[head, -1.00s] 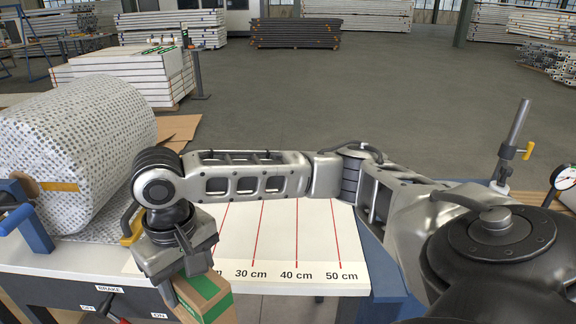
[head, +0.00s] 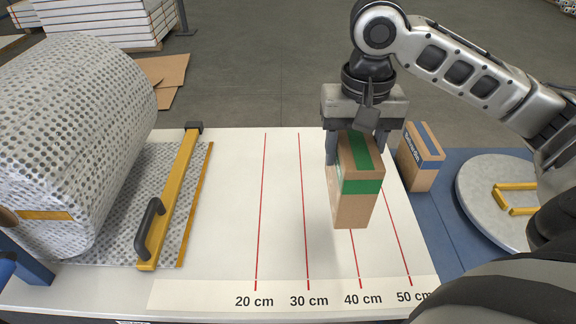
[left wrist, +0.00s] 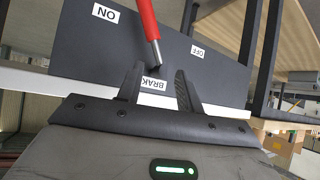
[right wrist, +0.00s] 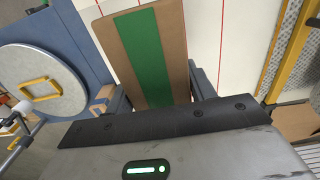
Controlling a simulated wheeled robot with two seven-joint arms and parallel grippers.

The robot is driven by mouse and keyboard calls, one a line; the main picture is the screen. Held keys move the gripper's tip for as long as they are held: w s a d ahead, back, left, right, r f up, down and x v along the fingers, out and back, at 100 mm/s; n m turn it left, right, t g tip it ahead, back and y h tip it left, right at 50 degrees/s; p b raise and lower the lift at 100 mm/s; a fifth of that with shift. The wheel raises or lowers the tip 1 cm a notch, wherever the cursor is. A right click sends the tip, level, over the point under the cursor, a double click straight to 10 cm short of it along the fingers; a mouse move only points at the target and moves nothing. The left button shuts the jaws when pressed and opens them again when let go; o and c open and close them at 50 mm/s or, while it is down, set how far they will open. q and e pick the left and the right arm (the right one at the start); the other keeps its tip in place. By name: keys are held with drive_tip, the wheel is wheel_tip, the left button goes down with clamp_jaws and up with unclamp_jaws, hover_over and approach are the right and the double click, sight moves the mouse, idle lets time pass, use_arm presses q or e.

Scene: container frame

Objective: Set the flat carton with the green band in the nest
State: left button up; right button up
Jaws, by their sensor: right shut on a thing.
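The flat carton with the green band (head: 356,210) is brown cardboard and stands upright over the white board near the 40 cm line. Whether its base touches the board is unclear. My right gripper (head: 357,152) is shut on its upper part from above, one finger on each side. In the right wrist view the carton (right wrist: 180,45) fills the space between the fingers. My left gripper (left wrist: 157,90) shows only in the left wrist view, with its fingers apart and empty, near a red lever (left wrist: 148,20) on a dark brake panel. I cannot make out which thing is the nest.
A carton with a blue band (head: 420,157) stands right of the held one. A round grey plate with yellow handles (head: 485,215) lies on a blue surface (head: 428,215). Left are a large bubble-wrap roll (head: 70,140) and a yellow bar (head: 172,205). The white board between is clear.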

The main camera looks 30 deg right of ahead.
drive_tip(key=w+d+f+p, duration=0.1)
drive_tip(key=w+f, duration=1.1)
drive_tip(key=w, duration=0.1)
drive_tip(key=shift+d+f, duration=0.15)
drive_tip(key=shift+f, duration=0.1)
drive_tip(key=o, duration=1.3)
drive_tip(key=shift+s+f, duration=0.1)
drive_tip(key=shift+f, duration=0.05)
drive_tip(key=shift+c, duration=0.2)
